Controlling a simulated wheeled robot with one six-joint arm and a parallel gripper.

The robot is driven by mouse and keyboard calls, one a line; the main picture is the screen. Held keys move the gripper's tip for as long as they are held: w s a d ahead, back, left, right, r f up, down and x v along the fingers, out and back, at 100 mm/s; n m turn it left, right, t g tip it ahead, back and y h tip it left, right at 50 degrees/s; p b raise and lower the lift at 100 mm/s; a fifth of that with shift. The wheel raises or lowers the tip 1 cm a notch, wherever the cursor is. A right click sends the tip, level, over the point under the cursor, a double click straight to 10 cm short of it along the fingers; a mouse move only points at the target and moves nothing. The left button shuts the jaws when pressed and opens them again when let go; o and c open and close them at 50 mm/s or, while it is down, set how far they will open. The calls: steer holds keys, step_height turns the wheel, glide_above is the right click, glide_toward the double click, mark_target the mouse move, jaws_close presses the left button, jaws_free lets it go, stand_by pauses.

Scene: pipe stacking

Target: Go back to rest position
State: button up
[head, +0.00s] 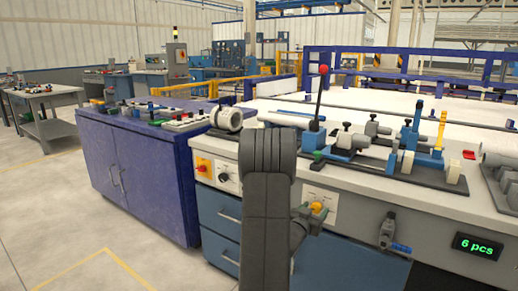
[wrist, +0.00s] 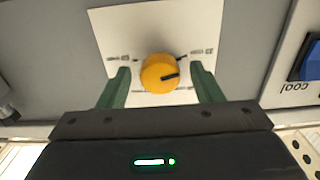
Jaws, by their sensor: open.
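A round yellow knob (wrist: 157,78) with a dark pointer mark sits on a white label plate (wrist: 115,28) on the bench's grey front panel. The small print on the plate is too blurred to read. My gripper (wrist: 160,71) is open, with one green finger on each side of the knob and a visible gap to each. In the head view my dark arm reaches down in front of the bench. My gripper (head: 311,213) is at its lower right, by the knob (head: 319,207); its fingers are hardly visible there.
A blue button (wrist: 312,62) lies right of the plate in the wrist view. The workbench (head: 345,196) carries clamps, pipe fixtures and a red-topped lever (head: 320,95). A green "6 pcs" display (head: 477,246) is on its front. A blue cabinet (head: 130,165) stands left; floor there is open.

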steer(key=p+v, duration=0.1)
steer(key=v, duration=1.2)
steer(key=b+x, duration=0.1)
steer(key=x, duration=1.2)
steer(key=shift+w+d, duration=0.2)
steer(key=shift+s+a+m+b, duration=0.2)
steer(key=shift+m+b, duration=0.15)
steer(key=shift+m, duration=0.45)
steer(key=m+b, duration=0.1)
steer(key=m, duration=0.3)
steer(key=shift+m, duration=0.4)
steer(key=m, duration=0.7)
steer(key=shift+m, duration=0.3)
steer(key=shift+p+v, duration=0.35)
steer(key=shift+v, duration=1.25)
